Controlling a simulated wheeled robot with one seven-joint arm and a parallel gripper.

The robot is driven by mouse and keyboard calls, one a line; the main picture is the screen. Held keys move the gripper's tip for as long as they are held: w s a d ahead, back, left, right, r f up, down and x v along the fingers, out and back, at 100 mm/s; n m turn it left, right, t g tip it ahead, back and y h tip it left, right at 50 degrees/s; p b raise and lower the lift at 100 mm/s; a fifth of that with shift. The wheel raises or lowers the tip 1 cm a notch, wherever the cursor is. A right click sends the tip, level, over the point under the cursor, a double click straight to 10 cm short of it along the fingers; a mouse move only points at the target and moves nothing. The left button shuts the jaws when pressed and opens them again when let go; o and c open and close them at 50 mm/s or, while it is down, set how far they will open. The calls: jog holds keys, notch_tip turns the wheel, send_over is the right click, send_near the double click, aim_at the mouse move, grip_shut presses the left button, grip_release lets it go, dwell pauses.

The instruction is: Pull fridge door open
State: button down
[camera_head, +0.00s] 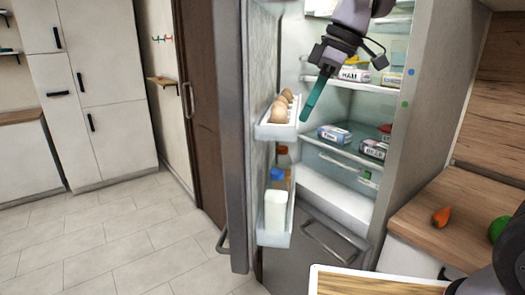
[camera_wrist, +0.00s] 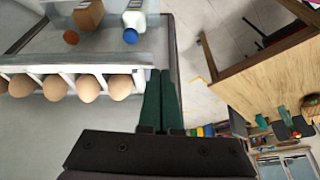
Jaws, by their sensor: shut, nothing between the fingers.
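The fridge door (camera_head: 233,130) stands wide open in the head view, swung out to the left. Its inner side and door shelves show. Part of its handle (camera_head: 222,242) shows low at the door's outer edge. My gripper (camera_head: 305,117) has its teal fingers closed together with nothing between them, in front of the open fridge (camera_head: 398,150) and near the egg shelf. In the wrist view the closed fingers (camera_wrist: 162,74) point past the row of eggs (camera_wrist: 87,88) toward the door's edge. I cannot tell whether they touch the door.
Packaged food (camera_head: 334,133) lies on the fridge shelves. Tiled floor at the left is clear.

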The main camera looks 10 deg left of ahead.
jog(key=a+f+n, duration=0.1)
jog(key=a, duration=0.1)
send_over(252, 172)
jog(key=d, duration=0.2)
notch_tip(252, 172, down, 9)
jog(key=shift+d, duration=0.2)
jog(key=shift+w+a, duration=0.1)
